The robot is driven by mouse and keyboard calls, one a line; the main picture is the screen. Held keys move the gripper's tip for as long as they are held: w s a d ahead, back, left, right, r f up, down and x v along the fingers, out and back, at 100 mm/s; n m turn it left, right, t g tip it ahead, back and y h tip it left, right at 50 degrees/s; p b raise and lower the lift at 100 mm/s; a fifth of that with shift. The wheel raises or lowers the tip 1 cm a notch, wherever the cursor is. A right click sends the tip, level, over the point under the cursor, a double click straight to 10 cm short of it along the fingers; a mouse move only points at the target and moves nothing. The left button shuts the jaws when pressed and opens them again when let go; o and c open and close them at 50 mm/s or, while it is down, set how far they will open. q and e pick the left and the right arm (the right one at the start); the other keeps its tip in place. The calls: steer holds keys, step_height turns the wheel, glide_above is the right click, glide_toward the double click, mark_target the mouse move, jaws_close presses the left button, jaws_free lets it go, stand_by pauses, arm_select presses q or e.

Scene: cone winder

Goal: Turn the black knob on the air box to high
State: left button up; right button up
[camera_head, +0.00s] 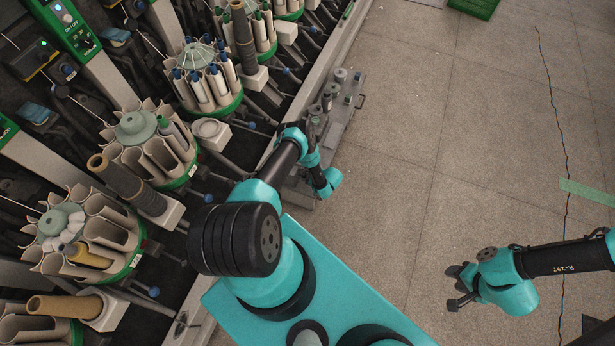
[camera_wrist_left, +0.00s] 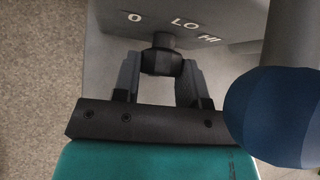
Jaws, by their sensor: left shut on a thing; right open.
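The black knob (camera_wrist_left: 161,62) shows in the left wrist view on the grey face of the air box (camera_wrist_left: 105,45). White marks O, LO and HI stand in an arc beyond it, HI furthest right. My left gripper (camera_wrist_left: 160,78) is shut on the knob, one finger on each side. I cannot tell which mark the knob points to. In the head view my left arm bends down beside the machine rail, and its fingers and the knob are hidden there. My right gripper (camera_head: 456,287) is open and empty above the floor.
A blue ball (camera_wrist_left: 285,115) on a grey rod is close to the right of my left gripper. Cone winder stations with bobbins (camera_head: 160,140) fill the left.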

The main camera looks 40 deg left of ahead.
arm_select(q)
steer(key=m+g, duration=0.1)
steer(key=g+h, duration=0.1)
steer(key=shift+w+m+g, duration=0.2)
steer(key=shift+m+g, duration=0.2)
steer(key=shift+m+g+h, duration=0.3)
steer(key=shift+m+g, duration=0.1)
steer(key=shift+g, duration=0.6)
steer(key=o, duration=0.9)
steer(key=shift+o, duration=0.2)
steer(key=shift+w+r, duration=0.1)
steer(key=v, duration=1.7)
